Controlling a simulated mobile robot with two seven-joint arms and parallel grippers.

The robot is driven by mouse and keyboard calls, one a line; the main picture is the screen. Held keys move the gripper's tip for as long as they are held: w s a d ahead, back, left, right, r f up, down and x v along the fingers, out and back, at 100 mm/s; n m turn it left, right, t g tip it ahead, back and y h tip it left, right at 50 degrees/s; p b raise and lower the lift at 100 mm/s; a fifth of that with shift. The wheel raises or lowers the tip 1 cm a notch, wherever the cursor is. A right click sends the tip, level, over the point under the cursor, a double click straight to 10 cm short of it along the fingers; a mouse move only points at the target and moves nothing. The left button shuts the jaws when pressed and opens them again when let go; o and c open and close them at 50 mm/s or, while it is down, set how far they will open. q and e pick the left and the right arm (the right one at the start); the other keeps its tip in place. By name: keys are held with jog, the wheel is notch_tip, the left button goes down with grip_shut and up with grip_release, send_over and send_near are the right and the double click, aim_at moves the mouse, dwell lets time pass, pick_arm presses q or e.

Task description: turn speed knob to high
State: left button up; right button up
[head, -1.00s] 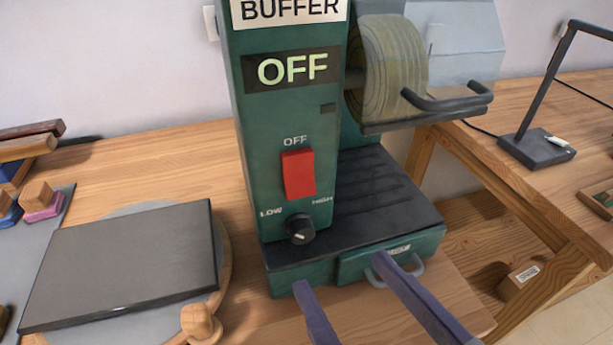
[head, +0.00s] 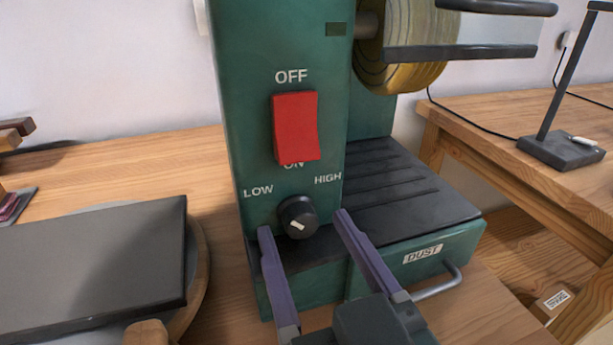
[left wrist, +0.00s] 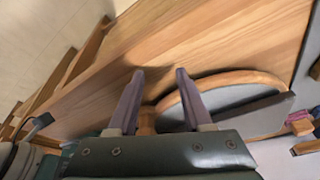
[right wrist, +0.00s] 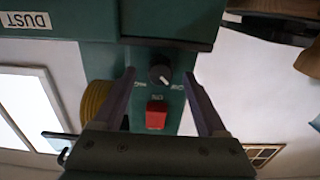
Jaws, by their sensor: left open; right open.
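The speed knob (head: 298,217) is a small black dial with a white mark, low on the front of the green buffer machine (head: 235,120). LOW is printed at its upper left and HIGH at its upper right. The mark appears to lean toward the LOW side. My right gripper (head: 302,222) is open, its purple fingers appearing on either side of the knob; contact cannot be told. The knob also shows between the fingers in the right wrist view (right wrist: 160,74). My left gripper (left wrist: 159,75) is open and empty, near the wooden table and a round board.
A red rocker switch (head: 296,127) sits just above the knob. A drawer labelled DUST (head: 424,254) with a grey handle is at the lower right. A dark flat slab (head: 95,265) lies to the left. The buffing wheel (head: 410,55) and bars are upper right.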

jog(key=shift+w+a, duration=0.2)
jog(key=shift+w, duration=0.4)
grip_shut()
